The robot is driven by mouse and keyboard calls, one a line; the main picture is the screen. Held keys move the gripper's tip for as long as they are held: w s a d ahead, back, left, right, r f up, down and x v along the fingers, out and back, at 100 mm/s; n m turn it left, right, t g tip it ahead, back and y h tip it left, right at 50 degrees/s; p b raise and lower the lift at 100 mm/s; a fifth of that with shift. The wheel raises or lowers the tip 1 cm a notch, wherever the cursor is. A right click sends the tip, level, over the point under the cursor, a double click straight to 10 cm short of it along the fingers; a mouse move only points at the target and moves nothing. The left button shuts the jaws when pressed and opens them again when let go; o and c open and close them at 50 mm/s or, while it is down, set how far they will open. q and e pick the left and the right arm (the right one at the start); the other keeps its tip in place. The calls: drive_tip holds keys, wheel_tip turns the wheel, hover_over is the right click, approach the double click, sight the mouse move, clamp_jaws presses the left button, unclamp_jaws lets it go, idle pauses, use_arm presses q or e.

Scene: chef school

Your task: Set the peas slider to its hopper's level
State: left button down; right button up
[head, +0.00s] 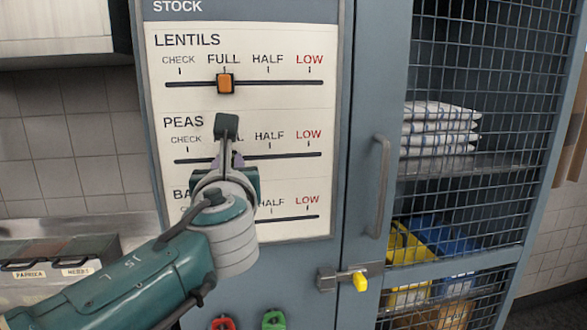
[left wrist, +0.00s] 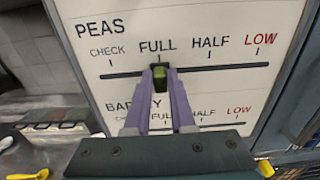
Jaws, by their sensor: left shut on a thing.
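The stock board (head: 290,185) on the blue-grey cabinet has rows for lentils, peas and barley, each marked CHECK, FULL, HALF and LOW. In the left wrist view, the green peas slider (left wrist: 161,80) sits on its dark track (left wrist: 220,68) just under the FULL mark. My left gripper (left wrist: 160,73) is shut on it, a purple finger on each side. In the head view, my left gripper (head: 236,161) covers the peas slider and the FULL label. My right gripper is not in view. No peas hopper is in view.
The orange lentils slider (head: 225,84) stands at FULL, above my gripper. The barley slider is hidden. A door handle (head: 382,187) and a yellow-knobbed latch (head: 360,281) are to the right. Red (head: 222,323) and green (head: 273,320) objects show below the board.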

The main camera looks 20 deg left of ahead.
use_arm(q)
drive_tip(key=c, duration=0.8)
unclamp_jaws()
drive_tip(key=shift+o, duration=0.2)
drive_tip(key=v, duration=1)
drive_tip(key=shift+w, duration=0.1)
